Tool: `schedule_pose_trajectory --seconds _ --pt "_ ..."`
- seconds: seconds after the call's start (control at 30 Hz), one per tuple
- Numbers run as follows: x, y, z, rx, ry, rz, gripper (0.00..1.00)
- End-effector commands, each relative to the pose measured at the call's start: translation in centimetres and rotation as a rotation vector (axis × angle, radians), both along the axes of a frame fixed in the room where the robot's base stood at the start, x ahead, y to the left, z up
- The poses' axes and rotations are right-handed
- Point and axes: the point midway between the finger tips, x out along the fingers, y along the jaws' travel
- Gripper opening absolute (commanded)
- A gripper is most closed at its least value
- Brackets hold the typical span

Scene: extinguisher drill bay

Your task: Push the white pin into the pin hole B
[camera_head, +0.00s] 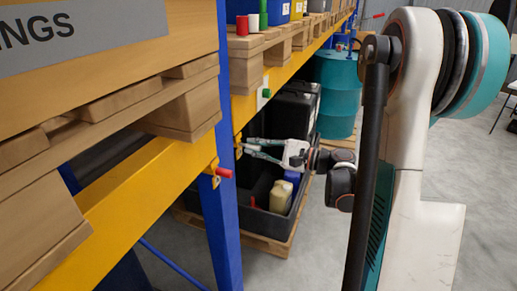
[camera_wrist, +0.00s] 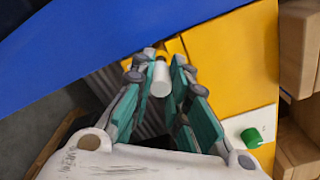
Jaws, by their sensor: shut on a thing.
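The white pin (camera_wrist: 161,80) is between the fingers of my gripper (camera_wrist: 158,75) in the wrist view. The gripper is shut on it. The pin's far end points at a yellow bracket (camera_wrist: 176,48) beside the blue upright (camera_wrist: 130,30). I cannot tell whether the tip touches the bracket or enters a hole. In the head view my gripper (camera_head: 248,148) is just right of the blue upright (camera_head: 221,230), close to the yellow bracket (camera_head: 238,146) there. No hole and no letter B can be made out.
A red pin (camera_head: 222,172) sits in a bracket on the upright's near side. A green pin (camera_head: 265,93) is on the yellow beam (camera_head: 281,56); it also shows in the wrist view (camera_wrist: 251,138). Below stands a black bin (camera_head: 262,215) holding containers. A teal drum (camera_head: 337,85) stands behind.

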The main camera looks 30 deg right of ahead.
Motion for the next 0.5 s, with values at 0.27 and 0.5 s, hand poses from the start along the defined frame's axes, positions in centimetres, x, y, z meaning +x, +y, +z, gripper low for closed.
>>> schedule_pose_trajectory --seconds 0.27,0.5 --pt "0.40 0.32 0.00 0.000 0.000 0.000 0.00" --pt "0.72 0.58 -0.01 0.000 0.000 0.000 0.00"
